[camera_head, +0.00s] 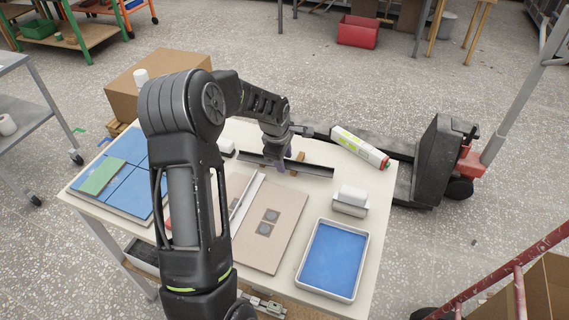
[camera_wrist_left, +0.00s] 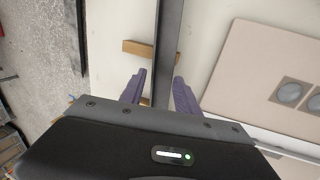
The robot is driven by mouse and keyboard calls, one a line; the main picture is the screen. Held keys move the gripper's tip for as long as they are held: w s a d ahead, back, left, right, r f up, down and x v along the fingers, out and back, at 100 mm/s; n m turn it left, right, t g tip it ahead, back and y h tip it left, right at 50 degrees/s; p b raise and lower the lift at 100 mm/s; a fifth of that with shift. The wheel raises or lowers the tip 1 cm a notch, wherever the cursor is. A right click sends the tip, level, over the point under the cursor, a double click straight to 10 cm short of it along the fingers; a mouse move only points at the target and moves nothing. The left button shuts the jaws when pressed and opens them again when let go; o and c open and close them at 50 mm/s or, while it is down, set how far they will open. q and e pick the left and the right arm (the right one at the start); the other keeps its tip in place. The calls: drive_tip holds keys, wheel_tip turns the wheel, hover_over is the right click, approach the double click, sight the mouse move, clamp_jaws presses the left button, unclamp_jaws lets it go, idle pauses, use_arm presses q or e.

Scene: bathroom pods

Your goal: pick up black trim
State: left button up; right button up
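The black trim (camera_head: 312,168) is a long, thin dark strip lying across the back of the white table in the head view. In the left wrist view the trim (camera_wrist_left: 170,35) runs up the picture and passes between my two purple fingers. My left gripper (camera_head: 284,156) is over the trim's middle, pointing down. In the wrist view its fingers (camera_wrist_left: 159,78) stand apart, one on each side of the trim, with a visible gap at the left finger. A small wooden block (camera_wrist_left: 139,48) lies by the trim, partly hidden by it. My right gripper is not seen.
On the table (camera_head: 319,205) are a brown board (camera_head: 284,211) with grey squares, a blue-lined tray (camera_head: 357,236), a white roll on a holder (camera_head: 350,207), a white-and-red tube (camera_head: 358,146) and blue tiles (camera_head: 125,182). A cardboard box (camera_head: 122,88) and a pallet truck (camera_head: 433,158) stand beyond.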

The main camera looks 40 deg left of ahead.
use_arm(q)
clamp_jaws()
idle(0.3)
idle(0.4)
drive_tip(key=shift+r, duration=0.25)
wheel_tip(320, 180, up, 10)
drive_tip(key=b, duration=0.2)
drive_tip(key=shift+f, duration=0.2)
